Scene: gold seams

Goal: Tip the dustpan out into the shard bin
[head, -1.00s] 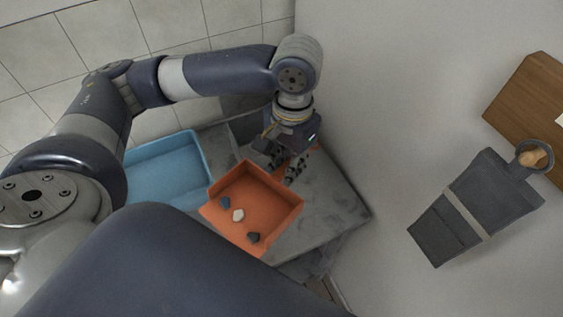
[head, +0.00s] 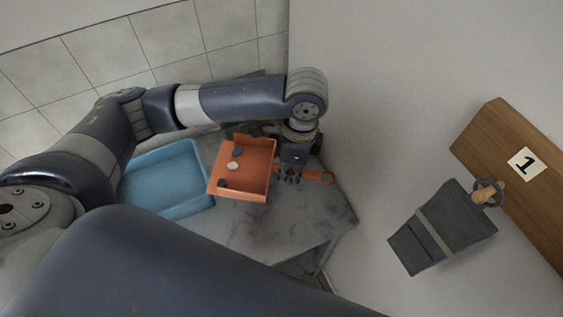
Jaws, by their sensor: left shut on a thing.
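The orange dustpan (head: 258,190) is in the middle of the head view. Several small shards lie in it: a blue one (head: 238,152), a white one (head: 233,166) and a dark one (head: 222,183) near its left edge. Its handle (head: 317,176) points right. My left gripper (head: 290,181) is shut on the handle and hides part of it. A light blue open tray (head: 203,200), which looks like the shard bin, is left of the dustpan. The dustpan's left edge is close to the tray's right rim; I cannot tell the height between them. My right gripper is not in view.
A grey stone-like worktop (head: 290,222) lies under the dustpan, with bare room below and right of it. A tiled surface (head: 150,45) runs behind my arm. At right, a grey pouch (head: 432,236) hangs by a wooden board (head: 505,150) with a card marked 1.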

